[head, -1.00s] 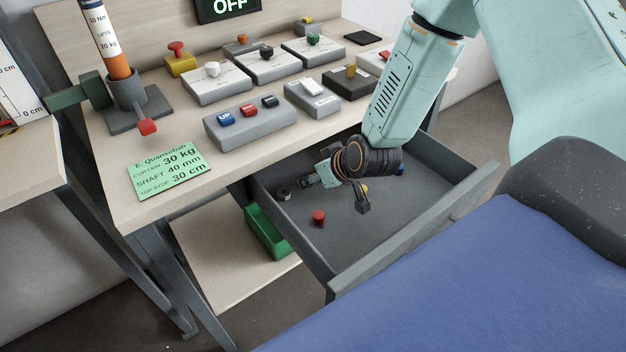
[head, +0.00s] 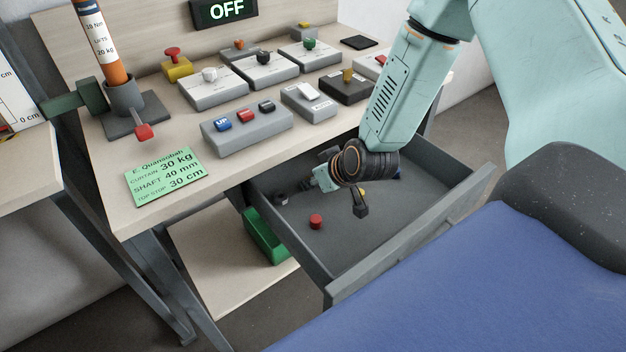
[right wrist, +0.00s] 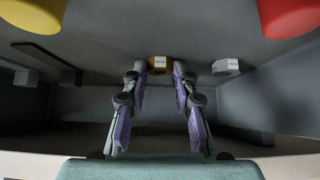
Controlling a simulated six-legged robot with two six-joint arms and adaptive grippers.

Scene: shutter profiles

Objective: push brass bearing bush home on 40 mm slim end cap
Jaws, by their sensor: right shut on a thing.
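My right gripper (right wrist: 160,78) is low inside the open drawer. In the right wrist view its two fingers close from both sides on a small brass-coloured piece (right wrist: 153,70) with a white label, which looks like the bearing bush. The label is too small to read. In the head view the right gripper (head: 318,180) points left, partly hidden by its own wrist, and the held piece cannot be made out there. I cannot tell which thing is the 40 mm slim end cap. My left gripper is not in view.
The drawer (head: 400,262) also holds a red piece (head: 316,221), a small dark piece (head: 280,198) and a yellow piece (right wrist: 32,14). A grey piece with a white label (right wrist: 226,66) lies right of the fingers. Labelled blocks and a button box (head: 248,130) stand on the bench above.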

